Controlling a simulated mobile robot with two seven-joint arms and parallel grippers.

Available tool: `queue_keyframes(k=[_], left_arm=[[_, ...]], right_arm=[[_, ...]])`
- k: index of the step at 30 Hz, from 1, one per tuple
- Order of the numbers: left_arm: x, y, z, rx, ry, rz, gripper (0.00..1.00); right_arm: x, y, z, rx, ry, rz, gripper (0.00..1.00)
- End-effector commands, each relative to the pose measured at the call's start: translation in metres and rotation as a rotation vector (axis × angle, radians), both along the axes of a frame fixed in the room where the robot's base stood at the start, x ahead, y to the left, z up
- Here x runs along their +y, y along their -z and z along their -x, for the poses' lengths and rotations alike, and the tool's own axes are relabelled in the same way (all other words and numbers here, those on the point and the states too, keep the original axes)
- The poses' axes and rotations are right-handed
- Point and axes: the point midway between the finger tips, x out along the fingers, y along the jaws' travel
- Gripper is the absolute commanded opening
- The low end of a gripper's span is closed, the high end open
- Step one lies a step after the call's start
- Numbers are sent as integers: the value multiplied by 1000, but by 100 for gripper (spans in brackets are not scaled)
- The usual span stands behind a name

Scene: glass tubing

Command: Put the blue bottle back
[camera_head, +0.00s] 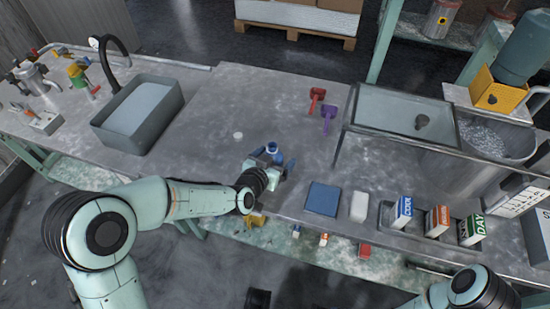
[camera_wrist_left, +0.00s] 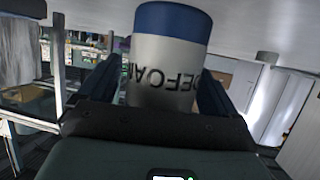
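The blue bottle (camera_head: 272,148) is at the front middle of the steel table, with its blue top showing above my left gripper (camera_head: 270,160). In the left wrist view the bottle (camera_wrist_left: 168,70) has a pale grey body, a blue band at the picture's top and dark, upside-down letters. The dark fingers of my left gripper (camera_wrist_left: 160,92) lie close along both its sides and appear shut on it. I cannot tell whether the bottle touches the table. Part of my right arm shows at the lower right, but its gripper is not in view.
A blue square (camera_head: 322,198) and a white block (camera_head: 359,206) lie to the right, beside a tray with several labelled boxes (camera_head: 402,212). Red (camera_head: 316,99) and purple (camera_head: 328,118) items lie behind. A grey basin (camera_head: 140,112) is left. The table's middle is mostly clear.

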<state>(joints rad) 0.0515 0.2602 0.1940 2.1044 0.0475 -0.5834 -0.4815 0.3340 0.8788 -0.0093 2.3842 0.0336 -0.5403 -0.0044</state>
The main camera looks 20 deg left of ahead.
Motion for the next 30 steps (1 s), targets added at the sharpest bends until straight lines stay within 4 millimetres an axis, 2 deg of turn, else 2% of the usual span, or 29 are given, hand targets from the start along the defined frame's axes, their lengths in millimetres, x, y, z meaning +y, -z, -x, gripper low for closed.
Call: queue_keyframes(k=[12,25,30], left_arm=[[1,-6,4,0,-1,0,92],[17,-40,84,-1,-1,-2,92],[21,-47,103,-1,-2,-1,92]], right_arm=[[1,-7,-6,-20,-3,0,96],[6,-36,-37,-125,-8,6,96],[8,-41,-36,-128,-11,2,96]])
